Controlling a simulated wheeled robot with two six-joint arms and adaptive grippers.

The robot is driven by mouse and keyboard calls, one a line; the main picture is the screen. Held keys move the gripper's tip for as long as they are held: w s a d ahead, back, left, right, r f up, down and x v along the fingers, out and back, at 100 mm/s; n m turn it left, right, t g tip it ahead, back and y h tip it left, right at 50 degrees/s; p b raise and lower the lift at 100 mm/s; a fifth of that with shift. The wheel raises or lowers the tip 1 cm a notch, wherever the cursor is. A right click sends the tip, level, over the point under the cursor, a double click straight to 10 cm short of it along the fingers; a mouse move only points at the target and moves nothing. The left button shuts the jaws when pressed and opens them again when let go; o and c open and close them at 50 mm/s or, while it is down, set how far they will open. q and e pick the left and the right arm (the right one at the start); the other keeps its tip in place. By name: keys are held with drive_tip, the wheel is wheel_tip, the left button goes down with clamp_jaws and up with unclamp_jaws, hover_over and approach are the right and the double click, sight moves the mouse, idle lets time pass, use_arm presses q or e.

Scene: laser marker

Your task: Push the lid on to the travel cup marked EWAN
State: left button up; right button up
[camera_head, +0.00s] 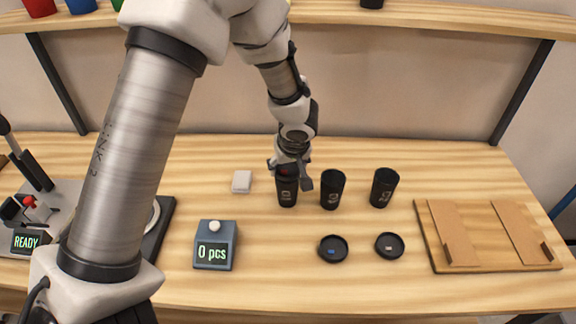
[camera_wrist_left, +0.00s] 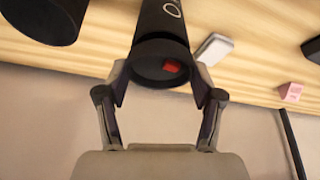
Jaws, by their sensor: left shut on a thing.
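Three black travel cups stand upright in a row: a left cup (camera_head: 287,192), a middle cup (camera_head: 332,190) and a right cup (camera_head: 383,188). Their pale markings are too small to read as a name. My left gripper (camera_head: 290,177) is at the top of the left cup. In the left wrist view, it (camera_wrist_left: 161,80) is shut on a black lid (camera_wrist_left: 150,73) with a red tab, at the mouth of that cup (camera_wrist_left: 160,22). I cannot tell whether the lid is fully seated. My right gripper is not in view.
Two loose black lids, one with a blue tab (camera_head: 333,249) and one with a pale tab (camera_head: 389,246), lie in front of the cups. A counter box (camera_head: 215,245) reads 0 pcs. A white block (camera_head: 241,182) lies left; a wooden board (camera_head: 485,236) lies right.

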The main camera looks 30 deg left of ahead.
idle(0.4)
use_arm(q)
drive_tip(key=shift+f+b, duration=0.1)
drive_tip(key=shift+b, duration=0.35)
drive_tip(key=o, duration=1.1)
drive_tip(key=shift+c, duration=0.2)
drive_tip(key=shift+o, duration=0.4)
drive_tip(key=shift+r+p, duration=2.05)
drive_tip(key=shift+r, duration=1.55)
